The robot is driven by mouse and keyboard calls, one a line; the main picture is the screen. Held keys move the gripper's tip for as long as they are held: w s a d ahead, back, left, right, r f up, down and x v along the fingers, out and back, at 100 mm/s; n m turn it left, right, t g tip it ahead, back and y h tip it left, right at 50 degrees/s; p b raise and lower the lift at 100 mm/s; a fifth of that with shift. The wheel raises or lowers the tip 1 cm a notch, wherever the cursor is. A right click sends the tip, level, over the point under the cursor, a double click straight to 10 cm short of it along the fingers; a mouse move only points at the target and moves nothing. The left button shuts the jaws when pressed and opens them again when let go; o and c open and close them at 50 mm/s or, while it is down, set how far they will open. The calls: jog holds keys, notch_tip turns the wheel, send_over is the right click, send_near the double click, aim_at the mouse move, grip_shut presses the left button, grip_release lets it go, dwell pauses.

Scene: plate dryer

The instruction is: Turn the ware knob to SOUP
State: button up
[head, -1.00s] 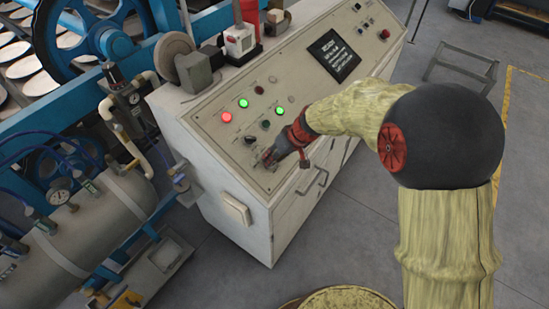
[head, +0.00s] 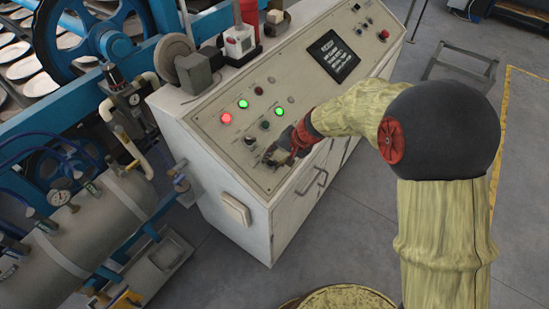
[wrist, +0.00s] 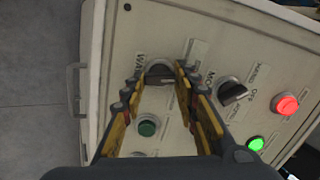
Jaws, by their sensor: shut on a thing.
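The ware knob (wrist: 159,71) is a dark knob on a round base, beside a label partly readable as "WA". It sits between the fingertips of my gripper (wrist: 160,77) in the wrist view, and the two fingers are closed on its sides. In the head view my gripper (head: 272,157) is at the lower front edge of the sloped control panel (head: 205,116) and covers most of the knob. The position marks around the ware knob are too small and covered to read.
A second dark knob (wrist: 232,91), labelled "MO...", stands close beside the right finger. A dark green button (wrist: 148,129) shows between the fingers. Red (wrist: 286,105) and green (wrist: 256,144) lamps are lit. A cabinet handle (head: 312,182) is below the panel edge.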

jog(key=m+p, duration=0.1)
jog(key=m, duration=0.6)
jog(key=shift+d+y, duration=0.1)
jog(key=shift+y, duration=0.2)
dwell(0.4)
jog(key=o, duration=1.1)
jog(key=v, duration=1.2)
jog(key=shift+s+f, duration=0.1)
jog(key=shift+s, duration=0.15)
